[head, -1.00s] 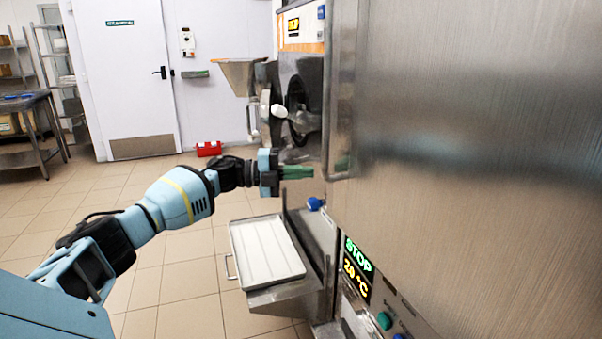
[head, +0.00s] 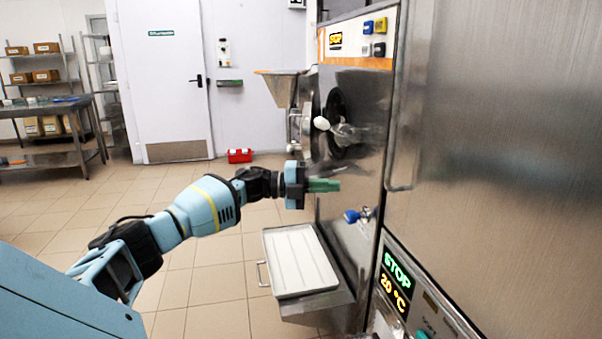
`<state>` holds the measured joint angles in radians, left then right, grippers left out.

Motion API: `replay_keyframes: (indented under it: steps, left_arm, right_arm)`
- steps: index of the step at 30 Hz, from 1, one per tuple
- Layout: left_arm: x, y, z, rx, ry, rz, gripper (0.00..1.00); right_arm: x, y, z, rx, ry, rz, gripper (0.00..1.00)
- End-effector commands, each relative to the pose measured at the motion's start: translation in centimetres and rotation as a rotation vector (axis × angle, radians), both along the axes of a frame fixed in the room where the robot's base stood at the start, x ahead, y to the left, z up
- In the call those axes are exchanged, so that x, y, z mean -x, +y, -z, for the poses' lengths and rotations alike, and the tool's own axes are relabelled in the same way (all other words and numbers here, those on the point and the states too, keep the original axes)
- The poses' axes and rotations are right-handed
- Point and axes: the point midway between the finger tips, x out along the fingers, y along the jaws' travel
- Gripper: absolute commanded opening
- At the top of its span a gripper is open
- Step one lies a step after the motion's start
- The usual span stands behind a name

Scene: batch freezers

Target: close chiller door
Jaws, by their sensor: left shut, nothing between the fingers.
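The chiller door (head: 510,150) is a large brushed-steel panel filling the right side of the head view. A long vertical bar handle (head: 406,100) runs along its left edge. I cannot tell for sure from this angle whether the door is fully closed. My left gripper (head: 325,185) has green fingers that are shut and empty. It is left of the door handle's lower end in the picture, in front of the neighbouring machine, with a visible gap to the handle. My right gripper is not in view.
A batch freezer (head: 350,75) with a hopper and round front stands left of the door. A white tray (head: 299,260) sits below my gripper. A display panel (head: 396,272) is under the door. A red box (head: 240,155) lies on the floor, which is open at left.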

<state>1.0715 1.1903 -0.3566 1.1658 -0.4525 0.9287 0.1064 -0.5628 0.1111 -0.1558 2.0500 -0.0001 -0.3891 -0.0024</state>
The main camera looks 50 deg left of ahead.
Motion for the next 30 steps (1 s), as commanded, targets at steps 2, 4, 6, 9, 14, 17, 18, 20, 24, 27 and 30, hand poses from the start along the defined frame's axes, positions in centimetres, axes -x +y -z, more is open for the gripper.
replay_keyframes:
  steps: [2, 4, 6, 9, 14, 17, 18, 20, 24, 27, 30]
  left_arm:
    - [-0.3, 1.0, 0.0, 0.0, -0.004, -0.003, 0.0]
    - [-0.4, 1.8, 0.0, 0.002, -0.004, -0.003, 0.0]
    - [-0.5, 2.6, 0.1, 0.001, -0.003, -0.003, 0.0]
    - [-0.7, 3.6, 0.1, 0.002, -0.004, -0.004, 0.0]
    - [-0.9, 5.2, 0.1, 0.002, -0.002, -0.002, 0.0]
    - [-1.1, 6.1, 0.1, 0.0, -0.004, -0.005, 0.0]
    - [-1.1, 6.4, 0.0, 0.0, -0.004, -0.004, 0.0]
    - [-1.2, 6.8, 0.1, 0.002, -0.004, -0.004, 0.0]
    - [-1.3, 7.7, 0.1, 0.001, -0.002, -0.003, 0.0]
    - [-1.5, 8.2, 0.2, -0.001, -0.003, -0.005, 0.0]
    - [-1.6, 8.7, 0.3, -0.003, -0.004, -0.007, 0.0]
  right_arm:
    - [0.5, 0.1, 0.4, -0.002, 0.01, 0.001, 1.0]
    - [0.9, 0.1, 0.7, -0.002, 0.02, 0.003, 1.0]
    - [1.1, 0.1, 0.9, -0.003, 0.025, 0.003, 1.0]
    - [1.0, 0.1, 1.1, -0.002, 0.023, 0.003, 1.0]
    - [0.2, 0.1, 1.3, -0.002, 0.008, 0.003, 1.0]
    - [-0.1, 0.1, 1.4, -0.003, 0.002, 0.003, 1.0]
    - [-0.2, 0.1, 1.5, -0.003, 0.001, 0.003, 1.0]
    - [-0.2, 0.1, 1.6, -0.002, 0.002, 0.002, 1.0]
    - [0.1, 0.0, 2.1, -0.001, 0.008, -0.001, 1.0]
    - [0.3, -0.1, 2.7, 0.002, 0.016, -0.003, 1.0]
    - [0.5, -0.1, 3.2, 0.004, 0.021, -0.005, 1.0]
